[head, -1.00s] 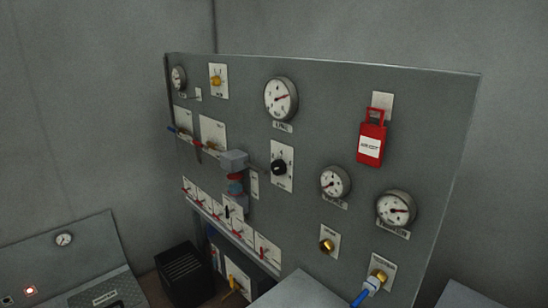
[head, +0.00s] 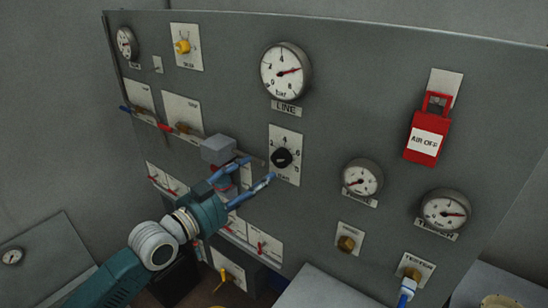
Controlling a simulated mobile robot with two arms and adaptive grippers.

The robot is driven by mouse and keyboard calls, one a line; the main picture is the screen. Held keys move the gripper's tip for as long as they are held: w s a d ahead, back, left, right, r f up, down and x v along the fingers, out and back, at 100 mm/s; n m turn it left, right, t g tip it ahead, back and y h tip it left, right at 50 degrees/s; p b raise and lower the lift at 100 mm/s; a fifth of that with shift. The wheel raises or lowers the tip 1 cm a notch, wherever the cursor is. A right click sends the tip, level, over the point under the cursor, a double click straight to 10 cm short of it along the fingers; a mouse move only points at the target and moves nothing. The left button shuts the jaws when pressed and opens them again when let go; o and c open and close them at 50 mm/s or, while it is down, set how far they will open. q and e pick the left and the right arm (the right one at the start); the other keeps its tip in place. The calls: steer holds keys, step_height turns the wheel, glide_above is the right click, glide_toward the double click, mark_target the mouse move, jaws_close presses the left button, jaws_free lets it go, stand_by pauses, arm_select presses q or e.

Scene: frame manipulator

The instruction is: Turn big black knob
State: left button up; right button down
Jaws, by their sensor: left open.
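The big black knob (head: 282,158) sits on a white plate with numbers around it, near the middle of the grey panel (head: 370,100), below the LINE gauge. My left gripper (head: 258,171) comes in from the lower left. Its blue fingers are spread apart and empty, with the tips just left of and slightly below the knob in the picture. I cannot tell how far the fingers are from the panel. My right gripper is not in view.
The LINE gauge (head: 286,71) is above the knob. A grey box (head: 218,149) juts out behind my left gripper. A red AIR OFF tag (head: 427,135) hangs at right. A yellow knob (head: 183,47) is at upper left. Two gauges and brass fittings are at lower right.

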mark_target(279, 160)
arm_select(q)
steer(key=p+x, duration=0.1)
steer(key=x, duration=0.4)
steer(key=shift+w+d+r, duration=0.15)
steer(key=shift+w+r, duration=0.05)
steer(key=shift+f+p+x, duration=0.2)
steer(key=shift+p+x, duration=0.3)
steer(key=shift+x, duration=1)
steer(key=shift+w, duration=0.15)
steer(key=c, duration=1.1)
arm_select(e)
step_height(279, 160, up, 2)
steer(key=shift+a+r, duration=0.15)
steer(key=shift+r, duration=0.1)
